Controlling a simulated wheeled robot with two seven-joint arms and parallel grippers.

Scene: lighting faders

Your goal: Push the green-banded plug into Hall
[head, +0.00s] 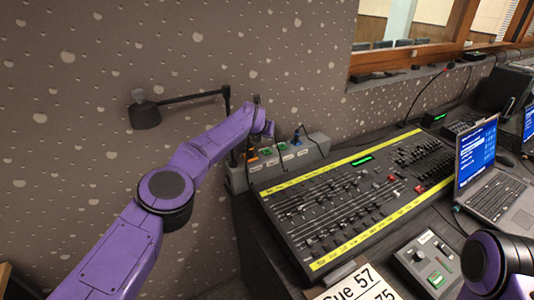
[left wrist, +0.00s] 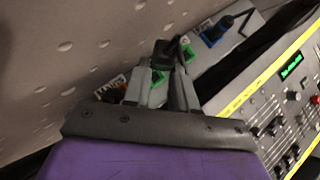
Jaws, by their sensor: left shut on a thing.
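The grey socket strip (head: 310,148) stands against the wall behind the mixing desk, with small white labels too small to read. My left arm reaches over its left end. In the left wrist view my left gripper (left wrist: 161,78) is shut on a dark plug (left wrist: 163,50) with green (left wrist: 157,77) showing between the fingers. The gripper is close over the strip. I cannot tell whether the plug touches a socket. Another green patch (left wrist: 187,52) shows just beyond. A blue plug (left wrist: 216,31) stands at the far end. My right gripper is out of view.
The mixing desk (head: 350,195) with yellow edge strips fills the middle, beside the socket strip. A laptop (head: 485,170), a small control box (head: 428,262) and a "Cue 57" card (head: 350,285) lie right and in front.

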